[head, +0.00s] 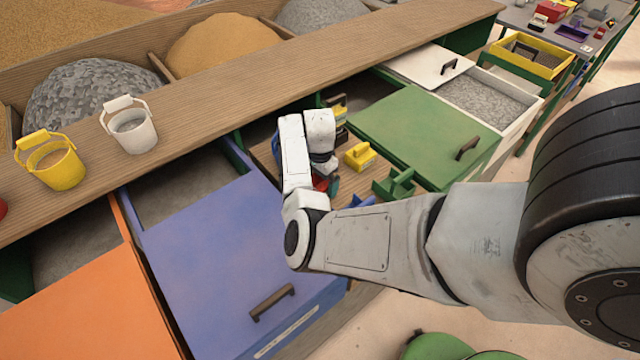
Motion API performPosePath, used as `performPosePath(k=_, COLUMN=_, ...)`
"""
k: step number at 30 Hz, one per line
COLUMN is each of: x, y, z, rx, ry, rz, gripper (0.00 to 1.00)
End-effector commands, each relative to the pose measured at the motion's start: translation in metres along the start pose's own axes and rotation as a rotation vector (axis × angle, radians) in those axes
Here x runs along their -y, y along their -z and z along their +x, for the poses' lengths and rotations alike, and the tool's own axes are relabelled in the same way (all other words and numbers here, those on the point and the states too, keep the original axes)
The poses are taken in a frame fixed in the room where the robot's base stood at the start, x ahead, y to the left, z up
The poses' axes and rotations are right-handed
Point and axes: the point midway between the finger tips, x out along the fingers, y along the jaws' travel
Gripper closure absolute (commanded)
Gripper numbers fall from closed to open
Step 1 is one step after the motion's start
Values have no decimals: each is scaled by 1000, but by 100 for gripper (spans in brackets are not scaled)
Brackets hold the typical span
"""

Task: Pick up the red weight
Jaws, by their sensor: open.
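A small red piece (320,184) shows just under my gripper (324,170), inside an open bin with a wooden floor. It looks like the red weight, but my wrist and gripper hide most of it. My gripper points down into this bin, open, its fingers small and dark in the picture. I cannot tell whether the fingers touch the red piece. A yellow weight (360,156) with a handle stands to the right of my gripper.
A green holder (394,186) lies right of my gripper, by the green lid (425,133). A blue lid (235,262) borders the left. On the wooden ledge (235,85) stand a white bucket (132,130) and a yellow bucket (55,166).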

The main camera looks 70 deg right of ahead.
Motion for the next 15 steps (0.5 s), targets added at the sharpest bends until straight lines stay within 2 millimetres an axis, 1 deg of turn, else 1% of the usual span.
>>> performPosePath(k=1, x=0, y=0, z=0, rx=0, ry=0, rz=0, gripper=0)
performPosePath(k=2, x=0, y=0, z=0, rx=0, ry=0, rz=0, gripper=3)
performPosePath(k=15, x=0, y=0, z=0, rx=0, ry=0, rz=0, gripper=45)
